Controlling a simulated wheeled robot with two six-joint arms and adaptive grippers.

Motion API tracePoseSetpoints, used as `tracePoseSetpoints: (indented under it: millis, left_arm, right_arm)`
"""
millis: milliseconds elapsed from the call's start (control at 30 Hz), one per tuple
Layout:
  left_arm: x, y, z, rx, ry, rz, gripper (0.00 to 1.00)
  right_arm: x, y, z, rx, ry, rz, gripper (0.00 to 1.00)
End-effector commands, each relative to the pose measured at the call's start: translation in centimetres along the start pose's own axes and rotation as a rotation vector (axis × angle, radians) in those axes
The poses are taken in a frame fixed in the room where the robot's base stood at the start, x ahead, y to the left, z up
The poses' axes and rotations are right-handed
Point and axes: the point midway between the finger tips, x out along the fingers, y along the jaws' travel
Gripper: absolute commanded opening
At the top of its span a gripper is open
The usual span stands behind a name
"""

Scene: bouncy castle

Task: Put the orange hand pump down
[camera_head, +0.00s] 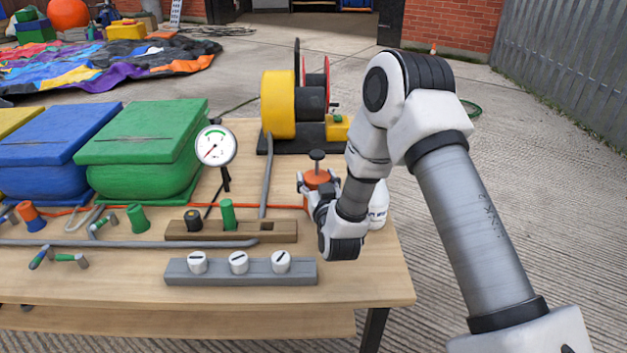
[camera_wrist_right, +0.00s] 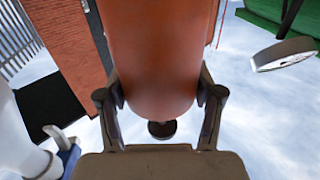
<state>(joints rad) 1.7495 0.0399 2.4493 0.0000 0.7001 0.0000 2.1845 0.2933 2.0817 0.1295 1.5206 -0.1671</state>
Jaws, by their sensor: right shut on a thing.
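The orange hand pump (camera_head: 318,178) is at the right part of the wooden table, upright, with a dark knob on top. My right gripper (camera_head: 312,190) is shut on it. In the right wrist view the pump's orange body (camera_wrist_right: 155,60) fills the space between the two fingers of the right gripper (camera_wrist_right: 160,105). Its lower part is hidden behind my gripper in the head view, so I cannot tell whether it touches the table (camera_head: 365,285). My left gripper is not in view.
A white bottle (camera_head: 378,205) stands close to the right of my gripper. A yellow-and-black blower (camera_head: 278,105) is behind. A gauge (camera_head: 215,146), a wooden block (camera_head: 285,230) and a grey block with white knobs (camera_head: 240,272) lie leftward. The table's front right corner is bare.

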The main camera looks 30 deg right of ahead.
Motion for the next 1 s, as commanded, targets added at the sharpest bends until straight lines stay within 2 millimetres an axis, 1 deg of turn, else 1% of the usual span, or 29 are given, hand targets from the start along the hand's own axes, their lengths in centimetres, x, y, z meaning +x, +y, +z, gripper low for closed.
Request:
tracePoseSetpoints:
  millis: [67,467,567,600,633,667,933,1000]
  left_arm:
    - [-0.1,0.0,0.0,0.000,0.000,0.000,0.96]
    - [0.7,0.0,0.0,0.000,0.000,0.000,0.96]
    - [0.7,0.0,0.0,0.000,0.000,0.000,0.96]
    - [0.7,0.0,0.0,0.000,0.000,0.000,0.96]
    - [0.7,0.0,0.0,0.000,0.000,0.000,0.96]
    - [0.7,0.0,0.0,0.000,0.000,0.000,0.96]
    - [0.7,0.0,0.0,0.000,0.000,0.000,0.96]
    - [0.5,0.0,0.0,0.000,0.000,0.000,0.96]
  right_arm:
    - [0.0,0.0,-0.2,0.000,0.002,0.000,0.10]
    - [0.0,0.0,1.1,0.000,0.000,0.000,0.10]
    - [0.0,0.0,1.2,0.000,-0.003,-0.001,0.10]
    - [-0.1,0.0,1.4,0.000,-0.006,-0.001,0.77]
    - [-0.1,0.0,1.4,0.000,-0.007,-0.001,0.87]
    - [-0.1,0.0,1.4,0.000,-0.008,-0.001,0.91]
    - [-0.2,0.0,1.7,-0.001,-0.015,-0.001,0.91]
    - [-0.2,0.0,1.5,0.000,-0.016,-0.001,0.91]
